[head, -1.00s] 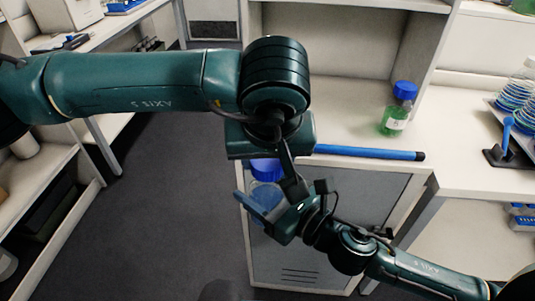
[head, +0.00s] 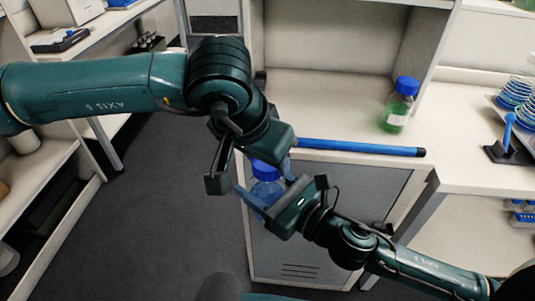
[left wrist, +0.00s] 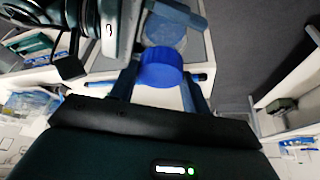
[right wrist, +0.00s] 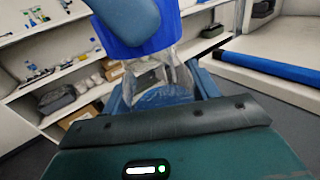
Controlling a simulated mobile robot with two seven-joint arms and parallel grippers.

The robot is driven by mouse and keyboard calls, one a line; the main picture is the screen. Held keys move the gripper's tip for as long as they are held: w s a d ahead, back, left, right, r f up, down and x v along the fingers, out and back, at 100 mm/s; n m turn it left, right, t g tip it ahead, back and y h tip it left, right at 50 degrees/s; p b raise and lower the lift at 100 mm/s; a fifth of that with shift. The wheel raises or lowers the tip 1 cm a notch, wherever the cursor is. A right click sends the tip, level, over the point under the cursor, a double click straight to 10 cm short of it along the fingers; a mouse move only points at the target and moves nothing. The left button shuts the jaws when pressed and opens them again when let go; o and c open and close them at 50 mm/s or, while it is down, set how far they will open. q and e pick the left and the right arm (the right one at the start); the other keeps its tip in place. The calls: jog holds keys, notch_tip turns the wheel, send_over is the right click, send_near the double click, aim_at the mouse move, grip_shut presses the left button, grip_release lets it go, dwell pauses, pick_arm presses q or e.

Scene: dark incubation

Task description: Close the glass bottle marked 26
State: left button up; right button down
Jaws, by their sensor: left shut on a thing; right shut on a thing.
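A clear glass bottle (head: 267,191) with blue contents is held above the floor, in front of the cabinet. My right gripper (head: 272,199) is shut on its body, which also shows between the fingers in the right wrist view (right wrist: 160,78). A blue screw cap (head: 264,170) is at the bottle's mouth. My left gripper (left wrist: 160,82) is shut on this cap (left wrist: 160,68), with one finger on each side. In the right wrist view the cap (right wrist: 140,28) covers the bottle's top. I cannot tell whether it is seated on the thread. No number is readable on the bottle.
A blue-capped bottle with green liquid (head: 396,108) stands on the bench (head: 345,118). A blue bar (head: 360,148) lies along the bench's front edge. A dark stand with a blue tool (head: 508,145) and stacked dishes (head: 517,92) are at right. Open floor lies left of the cabinet.

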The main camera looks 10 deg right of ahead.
pick_arm(q)
jog(key=m+g, duration=0.1)
jog(key=m, duration=0.1)
jog(key=m+g+h, duration=0.1)
jog(key=m, duration=0.2)
jog(key=shift+w+a, duration=0.1)
jog(key=shift+w, duration=0.05)
jog(key=o, duration=0.9)
jog(key=shift+o, duration=0.2)
jog(key=shift+r, duration=2.25)
jog(key=shift+c, duration=0.4)
